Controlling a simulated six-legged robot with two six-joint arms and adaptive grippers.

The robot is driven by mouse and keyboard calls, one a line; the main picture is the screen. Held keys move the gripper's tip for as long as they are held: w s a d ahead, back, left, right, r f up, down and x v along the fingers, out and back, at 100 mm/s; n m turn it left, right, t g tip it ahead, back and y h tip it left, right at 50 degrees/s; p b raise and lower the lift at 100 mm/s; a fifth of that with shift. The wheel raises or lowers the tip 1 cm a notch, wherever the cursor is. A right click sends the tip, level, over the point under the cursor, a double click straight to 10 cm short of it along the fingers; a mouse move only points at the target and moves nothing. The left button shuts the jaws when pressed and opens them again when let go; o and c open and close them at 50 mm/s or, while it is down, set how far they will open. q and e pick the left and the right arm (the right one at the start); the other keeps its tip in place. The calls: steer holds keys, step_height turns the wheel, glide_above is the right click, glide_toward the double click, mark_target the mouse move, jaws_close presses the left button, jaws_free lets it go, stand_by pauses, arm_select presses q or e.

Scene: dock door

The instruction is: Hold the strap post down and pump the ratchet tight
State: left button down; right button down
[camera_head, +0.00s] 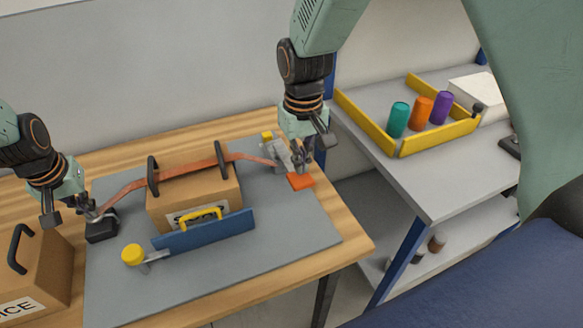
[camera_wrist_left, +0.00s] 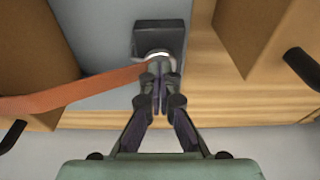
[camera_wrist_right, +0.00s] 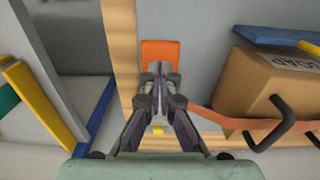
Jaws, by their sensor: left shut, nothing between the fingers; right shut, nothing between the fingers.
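The strap post is a black block (camera_head: 102,229) on the left of the grey mat; it also shows in the left wrist view (camera_wrist_left: 160,35). My left gripper (camera_head: 92,213) is shut with its tips at the top of the post, by the strap's end; contact is hard to tell. The orange-brown strap (camera_head: 190,169) runs from the post over a cardboard box (camera_head: 192,205) to the grey ratchet (camera_head: 279,153). The ratchet's orange handle end (camera_head: 301,182) lies low over the mat; it also shows in the right wrist view (camera_wrist_right: 160,52). My right gripper (camera_head: 302,163) is shut and empty right beside the handle, partly hiding the ratchet.
A blue bar with a yellow handle (camera_head: 203,232) and a yellow knob (camera_head: 133,255) stand in front of the box. Another box (camera_head: 38,275) is at the left edge. A side shelf with a yellow-edged tray (camera_head: 435,140) holding coloured cylinders stands right, across a gap.

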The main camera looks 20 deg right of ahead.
mark_target(300, 177)
steer(key=shift+f, duration=2.55)
steer(key=shift+r, duration=2.8)
steer(key=shift+f, duration=2.8)
steer(key=shift+r, duration=3)
steer(key=shift+f, duration=0.8)
